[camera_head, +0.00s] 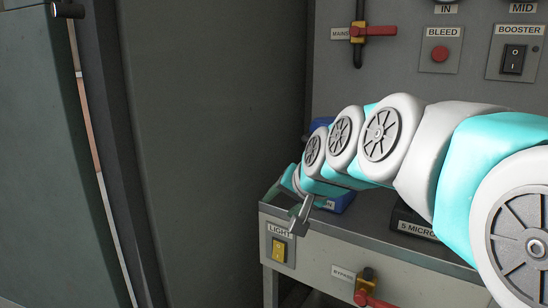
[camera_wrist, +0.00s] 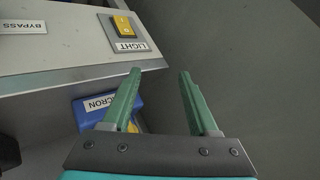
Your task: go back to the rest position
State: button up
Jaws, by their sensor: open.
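My gripper (camera_head: 299,220) is at the left end of the grey bench (camera_head: 375,225), near the yellow LIGHT switch (camera_head: 279,250) on its front face. In the head view the arm reaches in from the right, and my wrist hides part of the bench top. In the wrist view my gripper (camera_wrist: 160,75) has its two green fingers spread apart with nothing between them. The LIGHT switch (camera_wrist: 124,27) shows upside down beyond the fingertips, apart from them.
A blue labelled object (camera_wrist: 111,104) lies close to one finger, partly hidden. A red BYPASS valve handle (camera_head: 374,301) sticks out below. The back panel holds a MAINS valve (camera_head: 370,31), a red BLEED button (camera_head: 440,54) and a BOOSTER switch (camera_head: 513,59).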

jog(key=s+d+f+n+g+h, duration=0.1)
jog(key=s+d+f+g, duration=0.2)
jog(key=s+f, duration=0.4)
jog(key=s+d+f+n+g+h, duration=0.1)
jog(key=s+d+f+g, duration=0.2)
jog(key=s, duration=1.2)
jog(key=s+d+f+n+g+h, duration=0.1)
jog(key=s+d+f+g+h, duration=0.1)
jog(key=s+d+f+g, duration=0.2)
jog(key=s+d+f, duration=0.3)
jog(key=s+f, duration=0.3)
jog(key=f, duration=0.2)
jog(key=shift+s+f+n, duration=0.25)
jog(key=shift+s+n, duration=0.05)
jog(key=shift+s, duration=0.1)
